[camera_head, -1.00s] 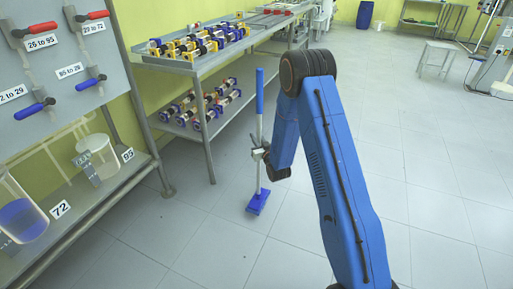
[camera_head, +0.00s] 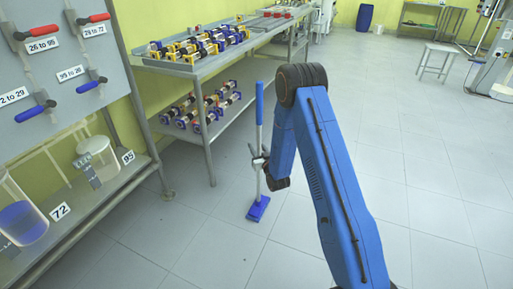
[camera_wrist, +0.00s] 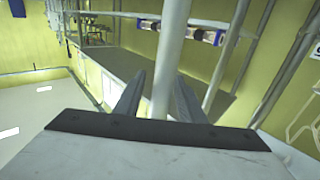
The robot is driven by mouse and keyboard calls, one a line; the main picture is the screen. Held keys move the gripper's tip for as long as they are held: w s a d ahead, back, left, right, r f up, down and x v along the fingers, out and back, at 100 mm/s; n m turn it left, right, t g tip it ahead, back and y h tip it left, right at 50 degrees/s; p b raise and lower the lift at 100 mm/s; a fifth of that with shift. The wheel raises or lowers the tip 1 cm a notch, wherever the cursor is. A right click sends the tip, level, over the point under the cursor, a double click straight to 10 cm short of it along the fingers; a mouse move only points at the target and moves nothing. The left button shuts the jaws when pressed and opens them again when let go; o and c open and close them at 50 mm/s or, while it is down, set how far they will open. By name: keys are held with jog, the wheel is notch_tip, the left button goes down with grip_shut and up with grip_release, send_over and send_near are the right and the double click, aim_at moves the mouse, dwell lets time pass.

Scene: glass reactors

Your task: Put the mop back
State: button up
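The mop (camera_head: 259,122) is near upright, with a blue upper handle, a pale shaft and a flat blue head (camera_head: 258,208) at the bottom. It is in the middle of the head view, to the right of the metal shelf's front leg. My gripper (camera_head: 258,160) is shut on its shaft at about mid-height. In the wrist view the pale shaft (camera_wrist: 170,50) runs up between my two fingers (camera_wrist: 157,95), which lie close against it. The mop head is at or just above the floor; I cannot tell which. It is out of the wrist view.
A metal shelf (camera_head: 213,65) with several coloured parts on two levels stands at left centre. A grey panel rack (camera_head: 80,62) with red and blue handles and clear vessels fills the left edge. A small stool (camera_head: 436,60) is far right. The tiled floor (camera_head: 425,165) on the right is open.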

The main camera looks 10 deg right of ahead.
jog(key=shift+r, duration=0.1)
jog(key=s+d, duration=0.2)
jog(key=s, duration=1)
notch_tip(320, 180, up, 11)
jog(key=d+g+h, duration=0.1)
jog(key=d+g, duration=0.1)
jog(key=g, duration=0.1)
jog(key=s+d+r+g+h, duration=0.2)
jog(key=s+r+g, duration=0.1)
jog(key=s+r, duration=0.65)
jog(key=s+r+g, duration=0.2)
jog(key=s+r, duration=0.1)
jog(key=s, duration=0.9)
jog(key=s+d+r+m+g, duration=0.1)
jog(key=s+r+g, duration=0.1)
jog(key=s, duration=1.1)
jog(key=s+r+g, duration=0.3)
jog(key=s+r, duration=0.1)
jog(key=s, duration=0.9)
jog(key=shift+s+d+r+m, duration=0.15)
jog(key=shift+s+r+m, duration=0.1)
jog(key=shift+m, duration=0.15)
